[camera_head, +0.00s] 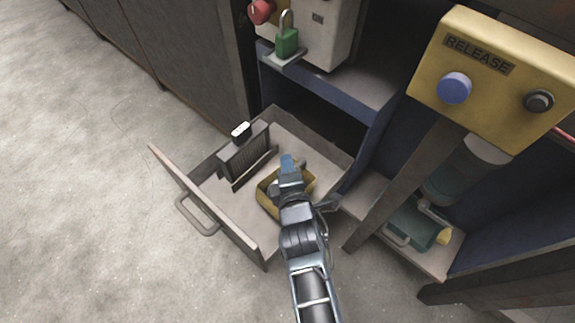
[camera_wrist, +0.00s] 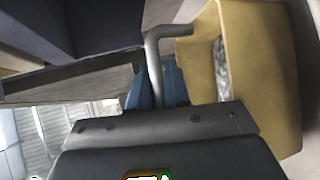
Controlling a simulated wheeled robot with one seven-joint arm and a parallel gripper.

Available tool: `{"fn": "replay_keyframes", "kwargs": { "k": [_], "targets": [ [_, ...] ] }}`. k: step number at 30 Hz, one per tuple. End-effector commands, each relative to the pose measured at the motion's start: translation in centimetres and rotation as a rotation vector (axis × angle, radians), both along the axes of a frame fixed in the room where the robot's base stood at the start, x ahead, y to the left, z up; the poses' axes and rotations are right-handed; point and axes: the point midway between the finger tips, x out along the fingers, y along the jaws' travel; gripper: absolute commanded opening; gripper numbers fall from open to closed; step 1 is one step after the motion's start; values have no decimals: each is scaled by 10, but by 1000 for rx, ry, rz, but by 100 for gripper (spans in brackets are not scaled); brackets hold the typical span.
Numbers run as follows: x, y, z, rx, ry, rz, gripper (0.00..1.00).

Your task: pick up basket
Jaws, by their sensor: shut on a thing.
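The basket (camera_head: 268,198) is a yellow open container in the pulled-out drawer, partly hidden behind my arm. In the wrist view the yellow basket (camera_wrist: 262,75) fills the right side, with a grey bent handle (camera_wrist: 153,55) rising beside its rim. My gripper (camera_head: 287,163) is over the basket in the head view. In the wrist view its blue fingers (camera_wrist: 158,88) are shut on the handle of the basket. Whether the basket touches the drawer floor is hard to tell.
The open drawer (camera_head: 208,190) also holds a grey slotted box (camera_head: 243,150) at the left. A yellow release panel (camera_head: 500,75) on a post stands to the right. A teal container (camera_head: 410,228) sits on a low shelf. Floor at left is clear.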

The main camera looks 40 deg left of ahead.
Motion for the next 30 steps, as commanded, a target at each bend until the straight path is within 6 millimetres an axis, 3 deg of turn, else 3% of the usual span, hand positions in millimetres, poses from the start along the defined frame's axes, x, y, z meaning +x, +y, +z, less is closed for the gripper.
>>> {"fn": "replay_keyframes", "kwargs": {
  "k": [1, 15, 30],
  "targets": [
    [1, 0, 10, 3, -3, -1, 0],
    [2, 2, 60, 7, -7, 1, 0],
    [2, 2, 86, 7, -9, 2, 0]
  ]
}}
